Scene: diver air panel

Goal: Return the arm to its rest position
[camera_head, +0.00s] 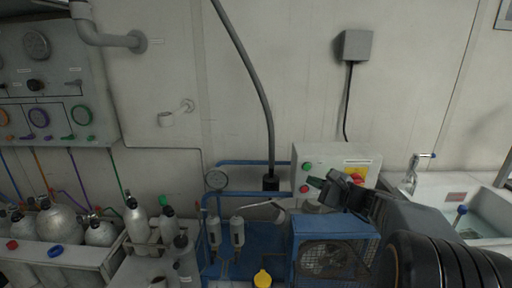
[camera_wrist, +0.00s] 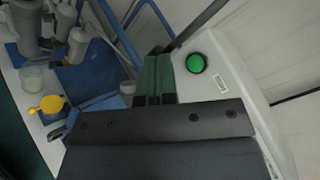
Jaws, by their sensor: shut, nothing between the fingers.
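My gripper (camera_head: 318,184) is in the lower right of the head view, in front of the light control box (camera_head: 312,160) with its green button and red-and-yellow switch. My dark arm reaches to it from the lower right corner. In the wrist view my gripper (camera_wrist: 155,80) has its two greenish fingers together, shut and empty. The control box also shows there, with its green button (camera_wrist: 195,63) just right of the fingers. I cannot tell whether the fingertips touch anything.
Gas cylinders (camera_head: 62,222) fill the lower left. A sink (camera_head: 480,225) is at the right.

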